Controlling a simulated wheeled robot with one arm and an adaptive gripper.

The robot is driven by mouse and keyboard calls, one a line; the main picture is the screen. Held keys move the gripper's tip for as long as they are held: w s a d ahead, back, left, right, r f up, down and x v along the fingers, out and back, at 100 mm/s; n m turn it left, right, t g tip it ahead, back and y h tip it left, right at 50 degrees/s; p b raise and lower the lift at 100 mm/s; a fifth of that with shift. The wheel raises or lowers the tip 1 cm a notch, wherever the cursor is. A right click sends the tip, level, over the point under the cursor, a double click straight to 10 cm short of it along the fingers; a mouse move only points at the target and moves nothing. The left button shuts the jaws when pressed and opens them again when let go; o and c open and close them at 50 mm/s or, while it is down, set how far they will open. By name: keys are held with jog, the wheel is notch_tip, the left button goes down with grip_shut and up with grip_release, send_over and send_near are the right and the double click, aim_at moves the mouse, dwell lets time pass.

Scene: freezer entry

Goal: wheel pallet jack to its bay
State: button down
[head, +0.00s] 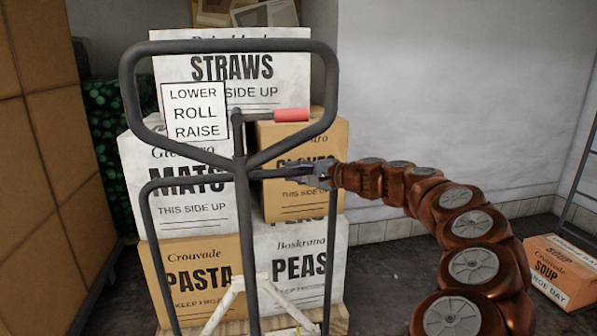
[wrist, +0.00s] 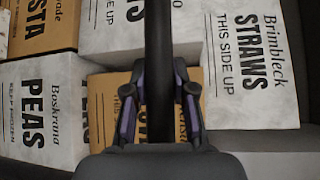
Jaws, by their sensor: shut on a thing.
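The pallet jack (head: 241,205) stands upright in front of me, with a dark looped handle, a red-gripped lever (head: 291,115) and a sign (head: 195,112) reading LOWER, ROLL, RAISE. My gripper (head: 320,173) comes in from the right and is shut on the jack's dark frame, below the handle loop. In the wrist view the dark bar (wrist: 158,45) passes between my two fingers (wrist: 160,105). Stacked cartons stand behind the handle on a wooden pallet (head: 338,322). The jack's forks and wheels are hidden, and I cannot make out a marked bay.
The stack includes a STRAWS carton (head: 270,68), a MATS carton (head: 180,190) and a PEAS carton (head: 298,262). A tall brown stack (head: 45,150) closes the left. An orange SOUP carton (head: 562,272) lies at right beside a rack (head: 583,165). Dark floor shows toward the white wall (head: 450,100).

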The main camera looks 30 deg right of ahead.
jog(key=c, duration=0.9)
grip_release()
jog(key=shift+w, duration=0.15)
jog(key=shift+d, duration=0.1)
jog(key=v, duration=1.2)
